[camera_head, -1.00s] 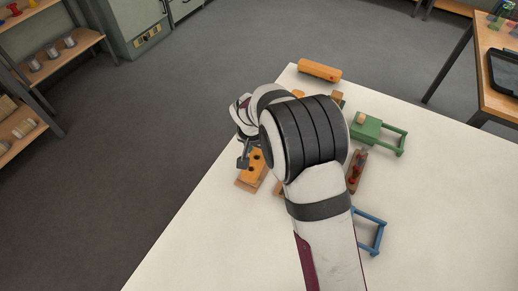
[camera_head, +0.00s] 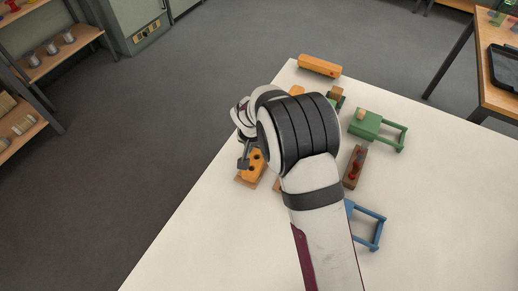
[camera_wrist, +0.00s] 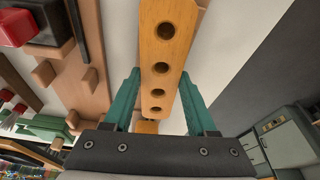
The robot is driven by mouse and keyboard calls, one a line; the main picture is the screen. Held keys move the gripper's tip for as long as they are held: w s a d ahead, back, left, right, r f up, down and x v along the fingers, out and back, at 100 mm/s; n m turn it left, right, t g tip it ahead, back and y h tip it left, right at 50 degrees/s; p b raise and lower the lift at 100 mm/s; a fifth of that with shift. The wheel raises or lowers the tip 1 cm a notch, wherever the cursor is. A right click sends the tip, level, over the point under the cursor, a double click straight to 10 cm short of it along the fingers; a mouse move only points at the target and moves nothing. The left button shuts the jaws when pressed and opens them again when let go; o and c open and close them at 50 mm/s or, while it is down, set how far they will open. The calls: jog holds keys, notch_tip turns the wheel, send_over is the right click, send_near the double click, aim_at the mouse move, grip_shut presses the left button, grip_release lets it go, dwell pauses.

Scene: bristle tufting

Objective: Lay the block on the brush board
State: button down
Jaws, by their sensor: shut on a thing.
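The block (camera_wrist: 164,50) is an orange-brown wooden bar with a row of several dark round holes. In the wrist view it lies between the two teal fingers of my gripper (camera_wrist: 160,76), which is shut on it. In the head view the block (camera_head: 258,160) shows at the left edge of the table, partly hidden by my wrist. A paler wooden piece (camera_head: 246,181) shows just below it; I cannot tell whether they touch or whether this is the brush board.
On the white table (camera_head: 430,210) are a green frame-like fixture (camera_head: 368,124), a blue one (camera_head: 366,224), a brown piece with red parts (camera_head: 354,167) and an orange bar (camera_head: 319,66) at the far edge. A brown board with wooden pegs (camera_wrist: 88,88) lies left of the block. The front right table is clear.

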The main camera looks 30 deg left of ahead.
jog(key=shift+f, duration=0.35)
dwell(0.3)
jog(key=shift+c, duration=0.6)
grip_release()
jog(key=shift+o, duration=0.6)
jog(key=shift+r, duration=3.95)
